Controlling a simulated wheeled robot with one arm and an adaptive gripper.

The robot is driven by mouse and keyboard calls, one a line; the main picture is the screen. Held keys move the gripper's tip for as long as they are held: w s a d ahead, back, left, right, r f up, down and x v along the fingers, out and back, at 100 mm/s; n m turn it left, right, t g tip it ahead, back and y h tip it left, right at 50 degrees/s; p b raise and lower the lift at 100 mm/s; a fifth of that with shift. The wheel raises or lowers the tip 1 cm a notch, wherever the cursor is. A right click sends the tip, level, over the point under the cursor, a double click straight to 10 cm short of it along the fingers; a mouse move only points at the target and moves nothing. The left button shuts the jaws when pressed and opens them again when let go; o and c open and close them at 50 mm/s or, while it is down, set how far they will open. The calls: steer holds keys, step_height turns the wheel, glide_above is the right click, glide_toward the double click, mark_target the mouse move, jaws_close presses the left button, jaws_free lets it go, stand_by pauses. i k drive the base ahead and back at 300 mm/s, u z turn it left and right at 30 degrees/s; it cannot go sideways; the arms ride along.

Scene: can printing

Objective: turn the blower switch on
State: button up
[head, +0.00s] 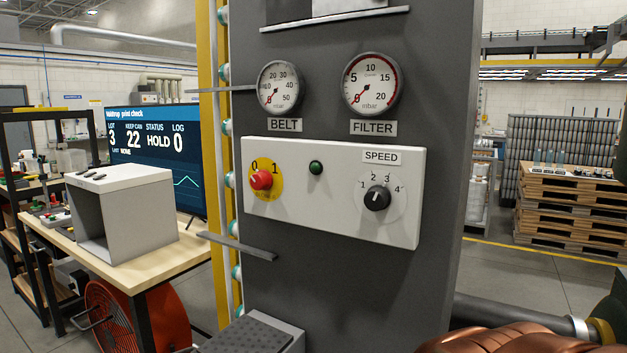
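A red rotary switch (261,180) sits on a yellow round plate at the left of a white control panel (335,225). The plate is marked 0 and 1, and the knob's pale mark appears to point up-left toward 0. My gripper is not in view.
BELT gauge (280,88) and FILTER gauge (372,84) sit above the panel, needles near 0. A grey ledge (237,245) juts out below left. A grey box (124,215) stands on a bench at left. Copper-coloured rounded forms (520,340) fill the bottom right.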

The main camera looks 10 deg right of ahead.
mark_target(263, 179)
steer(key=u, duration=0.55)
steer(key=k, duration=0.55)
steer(key=u, duration=1.1)
steer(key=i, duration=1.2)
steer(key=z, duration=0.7)
